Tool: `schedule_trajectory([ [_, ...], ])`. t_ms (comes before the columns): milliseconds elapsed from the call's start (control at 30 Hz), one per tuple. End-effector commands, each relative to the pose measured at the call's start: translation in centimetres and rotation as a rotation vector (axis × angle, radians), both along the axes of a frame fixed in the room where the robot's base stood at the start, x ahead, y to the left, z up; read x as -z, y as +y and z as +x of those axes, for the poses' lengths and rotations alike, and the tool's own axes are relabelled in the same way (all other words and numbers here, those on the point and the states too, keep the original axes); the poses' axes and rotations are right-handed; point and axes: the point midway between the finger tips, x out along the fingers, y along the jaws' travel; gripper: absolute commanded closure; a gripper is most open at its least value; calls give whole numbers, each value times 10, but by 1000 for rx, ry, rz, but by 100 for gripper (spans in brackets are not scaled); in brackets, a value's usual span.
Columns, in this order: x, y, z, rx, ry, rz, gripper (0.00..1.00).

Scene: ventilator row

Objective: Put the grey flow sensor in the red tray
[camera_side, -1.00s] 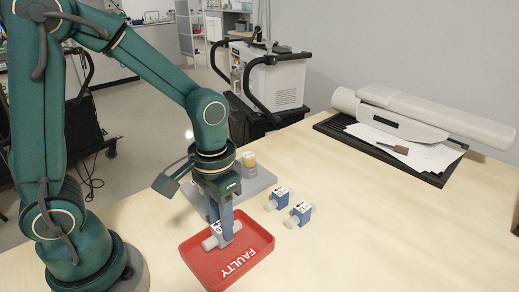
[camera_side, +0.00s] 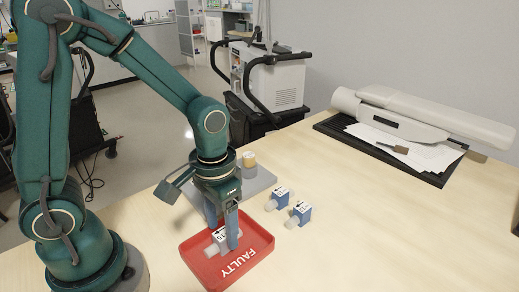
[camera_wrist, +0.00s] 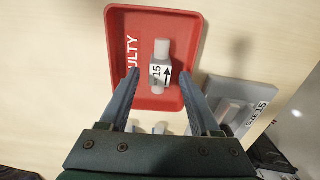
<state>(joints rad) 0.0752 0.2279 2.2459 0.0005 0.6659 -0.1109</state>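The grey flow sensor (camera_wrist: 161,71), with a white block marked 15 and an arrow, lies inside the red tray (camera_wrist: 118,22) in the wrist view. In the side view the sensor (camera_side: 219,240) rests on the floor of the tray (camera_side: 262,238), which is marked FAULTY. My gripper (camera_side: 224,238) is low over the tray. Its fingers are spread wide, with one on either side of the sensor and gaps between, as the wrist view (camera_wrist: 160,77) also shows. Part of the sensor is hidden behind a finger in the side view.
Two blue-and-white sensors (camera_side: 279,198) (camera_side: 299,214) stand on the table right of the tray.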

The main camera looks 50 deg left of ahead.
Motion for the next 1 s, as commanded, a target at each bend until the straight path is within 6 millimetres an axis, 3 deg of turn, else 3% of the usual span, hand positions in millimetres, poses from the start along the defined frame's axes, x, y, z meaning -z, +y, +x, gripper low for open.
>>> schedule_trajectory([
  [167, -1, 0, 0, 0, -1, 0, 36],
  [333, -16, 0, 1, 0, -6, -1, 36],
  [800, -103, 0, 2, 0, -9, -1, 36],
  [1000, -125, 0, 1, 0, -4, 0, 36],
])
